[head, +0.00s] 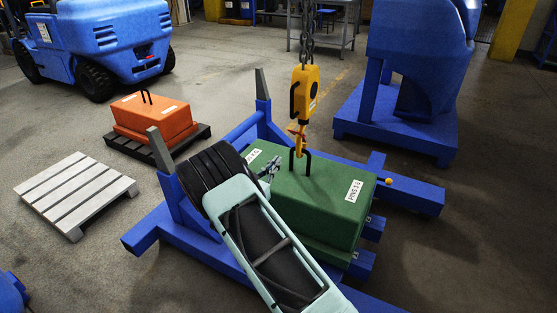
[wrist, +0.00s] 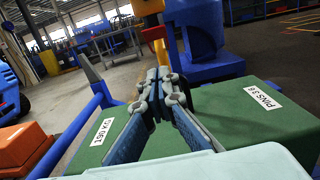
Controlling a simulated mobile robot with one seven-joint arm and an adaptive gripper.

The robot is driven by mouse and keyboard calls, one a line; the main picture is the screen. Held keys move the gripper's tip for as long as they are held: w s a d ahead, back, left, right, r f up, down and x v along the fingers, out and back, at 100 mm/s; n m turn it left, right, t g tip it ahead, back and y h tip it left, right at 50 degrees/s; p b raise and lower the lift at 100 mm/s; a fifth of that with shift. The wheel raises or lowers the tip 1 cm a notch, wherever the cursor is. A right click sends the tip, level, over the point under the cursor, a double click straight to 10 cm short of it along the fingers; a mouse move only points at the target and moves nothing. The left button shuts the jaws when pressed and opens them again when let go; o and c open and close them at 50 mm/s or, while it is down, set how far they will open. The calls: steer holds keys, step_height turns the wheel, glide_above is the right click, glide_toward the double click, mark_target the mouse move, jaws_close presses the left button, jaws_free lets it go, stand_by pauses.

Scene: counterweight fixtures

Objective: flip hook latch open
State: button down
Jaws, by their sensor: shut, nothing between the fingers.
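The yellow hook block (head: 304,90) hangs from chains above the green counterweight (head: 310,205). Its hook (head: 299,146) is at the black lifting loop (head: 308,163) on top of the weight; whether it passes through the loop is too small to tell. A small orange-red part, seemingly the latch (head: 295,130), shows at the hook's throat; its position is unclear. My gripper (head: 273,167) is shut and empty, just left of the hook and loop, apart from them in the picture. In the wrist view the closed fingertips (wrist: 160,76) hide much of the hook below the yellow block (wrist: 148,7).
A blue frame (head: 205,256) with upright posts surrounds the green weight. An orange weight (head: 152,115) sits on a dark pallet at left, near a white slatted pallet (head: 75,190). A blue forklift (head: 100,40) and a blue machine (head: 425,60) stand behind. Open floor lies between.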

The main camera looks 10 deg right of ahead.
steer(key=w+d+r+b, duration=0.2)
steer(key=w+d, duration=0.3)
steer(key=w, duration=0.3)
steer(key=shift+w+d+r, duration=0.3)
steer(key=shift+d+r, duration=0.1)
steer(key=shift+r, duration=0.35)
steer(key=shift+r, duration=0.1)
